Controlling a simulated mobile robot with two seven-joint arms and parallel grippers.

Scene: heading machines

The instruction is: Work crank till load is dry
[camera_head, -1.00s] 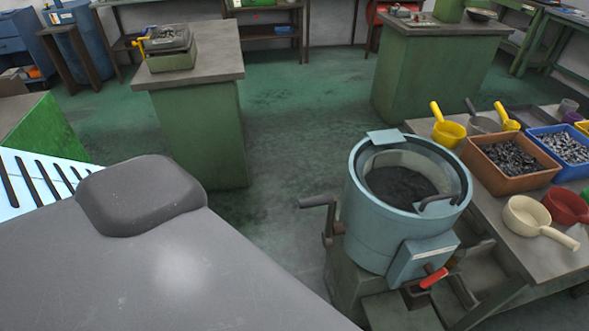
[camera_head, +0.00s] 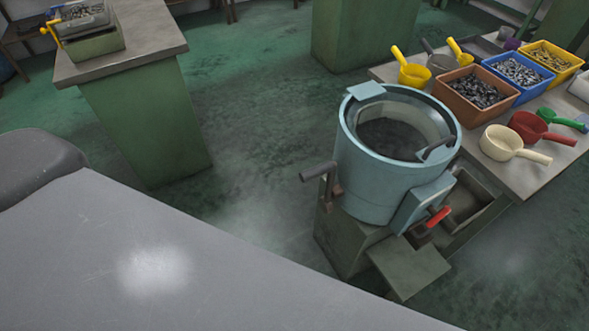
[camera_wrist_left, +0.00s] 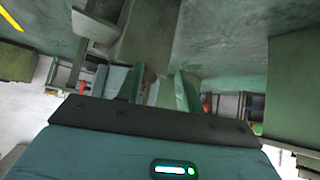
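The pale blue drum machine (camera_head: 380,175) stands right of centre in the head view. Its open top shows a dark load (camera_head: 392,138) inside; its wetness cannot be told. The crank (camera_head: 320,174) sticks out from the drum's left side with its grip pointing left, and nothing touches it. A red-handled lever (camera_head: 437,217) is on the front box. In the left wrist view my left gripper (camera_wrist_left: 158,88) shows two fingers apart with nothing seen between them. Neither gripper shows in the head view.
A table right of the drum holds scoops (camera_head: 505,143) and bins of metal parts (camera_head: 475,92). A green bench (camera_head: 145,120) with a small yellow-cranked device (camera_head: 85,30) stands at upper left. Floor left of the drum is clear. A grey surface, apparently mine, fills the lower left.

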